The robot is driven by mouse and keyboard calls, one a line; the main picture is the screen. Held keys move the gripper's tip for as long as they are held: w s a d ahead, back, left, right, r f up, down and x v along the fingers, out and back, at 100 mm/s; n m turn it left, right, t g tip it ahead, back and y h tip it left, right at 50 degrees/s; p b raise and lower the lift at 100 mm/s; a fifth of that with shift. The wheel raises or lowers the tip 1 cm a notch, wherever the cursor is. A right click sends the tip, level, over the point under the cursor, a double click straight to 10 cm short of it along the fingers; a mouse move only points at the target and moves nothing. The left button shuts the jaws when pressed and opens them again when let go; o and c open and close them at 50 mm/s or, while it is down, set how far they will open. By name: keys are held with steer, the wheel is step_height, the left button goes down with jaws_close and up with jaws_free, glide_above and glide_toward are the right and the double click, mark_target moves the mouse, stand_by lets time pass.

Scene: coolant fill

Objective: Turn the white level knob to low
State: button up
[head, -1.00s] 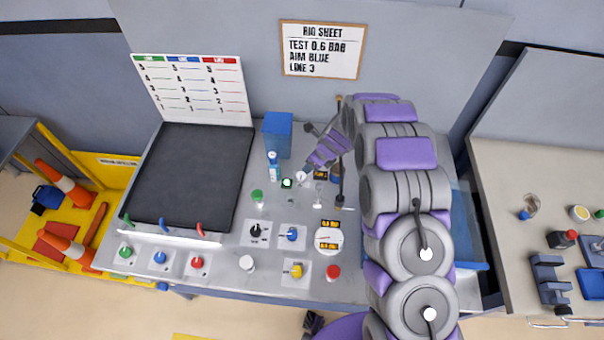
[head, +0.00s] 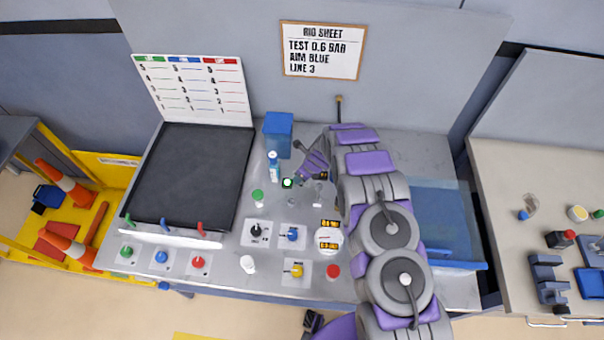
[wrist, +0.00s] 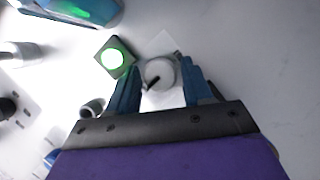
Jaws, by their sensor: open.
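The white level knob (wrist: 159,73) shows in the wrist view as a round white dial with a dark pointer, on a pale square plate. My gripper (wrist: 163,78) is open, with one dark blue finger on each side of the knob. I cannot tell whether the fingers touch it. The pointer aims toward the lower left of the wrist view. In the head view my gripper (head: 301,172) is over the panel just right of the green-lit button, and it and my arm hide the knob there.
A green-lit button (wrist: 113,57) sits close left of the knob. A blue box (head: 278,135) and a small white-and-blue bottle (head: 273,166) stand nearby. Black, blue and yellow knobs (head: 296,270) and a gauge (head: 328,241) lie nearer the front. A blue tray (head: 440,225) is at right.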

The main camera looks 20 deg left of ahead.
stand_by(0.3)
steer(key=c, duration=0.8)
steer(key=shift+w, duration=0.1)
